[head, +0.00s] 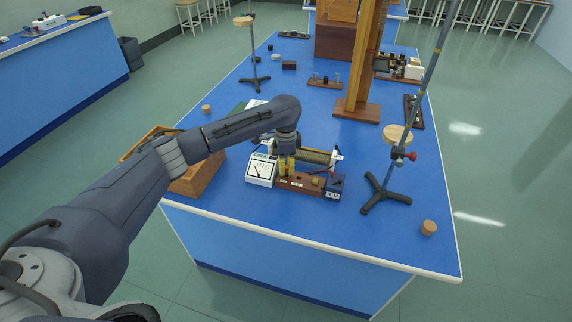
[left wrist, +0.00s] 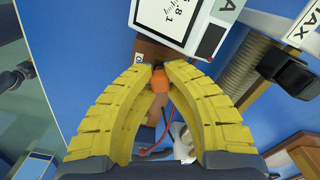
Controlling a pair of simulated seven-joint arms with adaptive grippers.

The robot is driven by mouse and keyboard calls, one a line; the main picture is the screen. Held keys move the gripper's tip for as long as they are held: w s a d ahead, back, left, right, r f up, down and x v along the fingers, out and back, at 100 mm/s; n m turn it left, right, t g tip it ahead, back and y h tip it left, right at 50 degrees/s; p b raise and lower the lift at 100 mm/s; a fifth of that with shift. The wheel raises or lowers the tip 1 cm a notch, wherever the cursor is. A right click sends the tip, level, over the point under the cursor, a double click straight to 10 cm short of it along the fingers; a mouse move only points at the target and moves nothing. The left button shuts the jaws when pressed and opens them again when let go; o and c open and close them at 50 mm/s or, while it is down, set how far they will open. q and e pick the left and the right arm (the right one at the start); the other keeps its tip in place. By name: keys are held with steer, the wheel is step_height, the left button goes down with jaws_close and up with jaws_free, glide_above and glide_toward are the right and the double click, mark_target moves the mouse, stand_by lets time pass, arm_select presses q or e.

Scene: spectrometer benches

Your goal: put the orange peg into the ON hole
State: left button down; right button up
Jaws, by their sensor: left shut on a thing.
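My left gripper (head: 287,170) points down over the left part of a brown wooden block (head: 302,184) on the blue bench. In the left wrist view its yellow fingers (left wrist: 160,72) are shut on the orange peg (left wrist: 160,82), which shows between the fingertips. The ON hole cannot be made out, and I cannot tell whether the peg touches the block. My right gripper is not in view.
A coil (head: 312,157) lies behind. A stand with a black tripod foot (head: 385,195) is to the right. A wooden tray (head: 200,178) is under my arm.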

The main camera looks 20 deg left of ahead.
arm_select(q)
steer(key=shift+f, duration=0.75)
steer(key=shift+f, duration=0.15)
steer(key=c, duration=1.4)
jaws_free()
step_height(320, 180, up, 12)
